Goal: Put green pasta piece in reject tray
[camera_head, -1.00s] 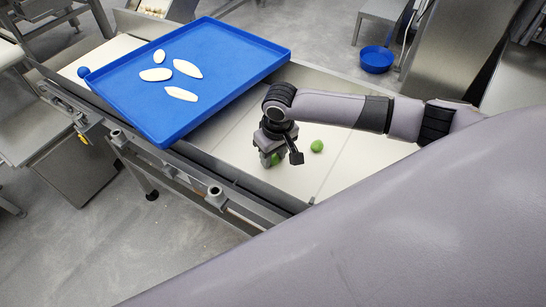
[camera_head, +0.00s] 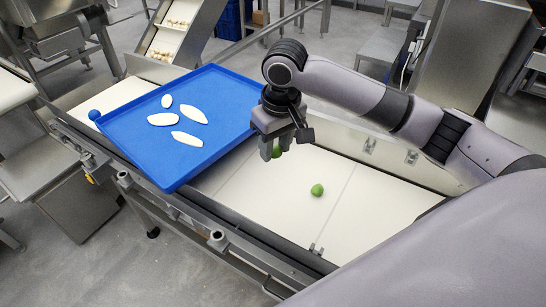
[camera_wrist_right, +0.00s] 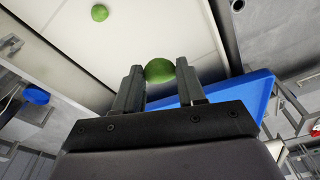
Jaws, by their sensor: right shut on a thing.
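My right gripper (camera_head: 272,148) is shut on a green pasta piece (camera_head: 277,153), held above the white belt beside the right edge of the blue tray. In the right wrist view the held green piece (camera_wrist_right: 160,70) sits between the two fingers. A second green pasta piece (camera_head: 317,190) lies on the belt; it also shows in the right wrist view (camera_wrist_right: 100,12). The blue tray (camera_head: 225,97) rests across the conveyor to the left and carries several white pasta pieces (camera_head: 189,139). My left gripper is not in view.
The white belt (camera_head: 352,215) right of the tray is otherwise bare and bounded by metal rails (camera_head: 217,240). A chute (camera_head: 180,30) with small pale pieces stands behind. The right part of the blue tray is free.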

